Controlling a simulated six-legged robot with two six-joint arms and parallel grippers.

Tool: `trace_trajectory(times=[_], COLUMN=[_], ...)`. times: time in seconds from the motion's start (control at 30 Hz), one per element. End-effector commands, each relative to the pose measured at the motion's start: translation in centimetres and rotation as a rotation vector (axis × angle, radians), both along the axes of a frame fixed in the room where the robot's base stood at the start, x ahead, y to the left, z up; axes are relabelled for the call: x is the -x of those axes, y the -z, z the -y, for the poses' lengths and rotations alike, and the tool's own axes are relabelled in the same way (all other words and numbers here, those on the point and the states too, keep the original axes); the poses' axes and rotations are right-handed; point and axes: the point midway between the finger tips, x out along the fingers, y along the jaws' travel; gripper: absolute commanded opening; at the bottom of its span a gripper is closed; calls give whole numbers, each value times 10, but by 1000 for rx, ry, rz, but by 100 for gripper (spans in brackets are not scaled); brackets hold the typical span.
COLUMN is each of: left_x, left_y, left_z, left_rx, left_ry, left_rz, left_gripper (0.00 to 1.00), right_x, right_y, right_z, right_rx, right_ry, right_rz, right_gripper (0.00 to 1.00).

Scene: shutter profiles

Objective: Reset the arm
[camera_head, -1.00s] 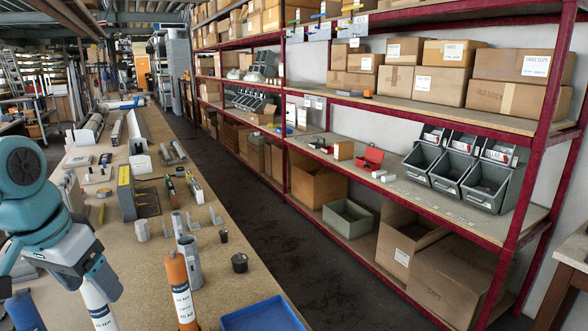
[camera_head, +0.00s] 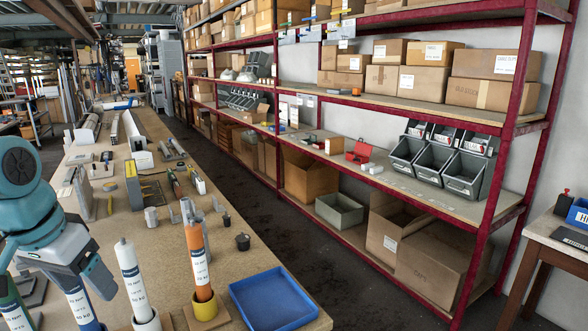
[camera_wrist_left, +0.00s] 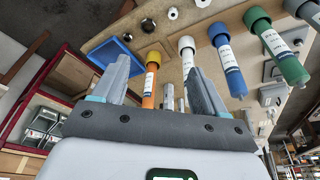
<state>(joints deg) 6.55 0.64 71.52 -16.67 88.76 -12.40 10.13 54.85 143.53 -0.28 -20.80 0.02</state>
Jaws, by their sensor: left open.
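My left arm comes in from the left in the head view, with its teal and grey gripper (camera_head: 70,268) above the near left of the workbench (camera_head: 235,262). In the left wrist view the two grey fingers (camera_wrist_left: 160,66) stand apart with nothing gripped between them. Beyond them is a row of tubes in coloured cups. The orange tube (camera_head: 197,255) stands in a yellow cup, with a white tube (camera_head: 132,270) to its left. A blue tube (camera_head: 80,305) and a green tube (camera_head: 14,308) are partly hidden near my gripper. My right gripper is not in view.
A blue tray (camera_head: 273,300) lies empty at the bench's near right corner. Small parts and profiles crowd the bench further back. A red shelf rack (camera_head: 506,135) with boxes and grey bins stands across a dark aisle (camera_head: 290,235). Another table (camera_head: 560,235) is at right.

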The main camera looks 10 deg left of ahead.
Motion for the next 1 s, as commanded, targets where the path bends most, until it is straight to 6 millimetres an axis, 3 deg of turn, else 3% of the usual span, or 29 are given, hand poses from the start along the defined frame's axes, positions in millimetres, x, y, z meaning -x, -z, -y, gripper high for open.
trace_trajectory(times=[0.17,0.37,0.57,0.77,0.87,1.0], left_x=[-5,-40,-72,-95,-97,-72], left_y=[5,49,106,194,261,365], left_z=[1,16,37,73,103,155], left_rx=[1,20,49,105,155,239], left_ry=[3,32,58,83,88,66], left_rz=[-5,-19,-34,-62,-88,-134], left_gripper=[72,72,72,72,72,72], right_x=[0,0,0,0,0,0], right_y=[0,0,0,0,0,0], right_z=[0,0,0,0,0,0], right_rx=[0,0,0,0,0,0], right_ry=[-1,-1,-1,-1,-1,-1], right_rz=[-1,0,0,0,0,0], right_gripper=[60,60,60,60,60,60])
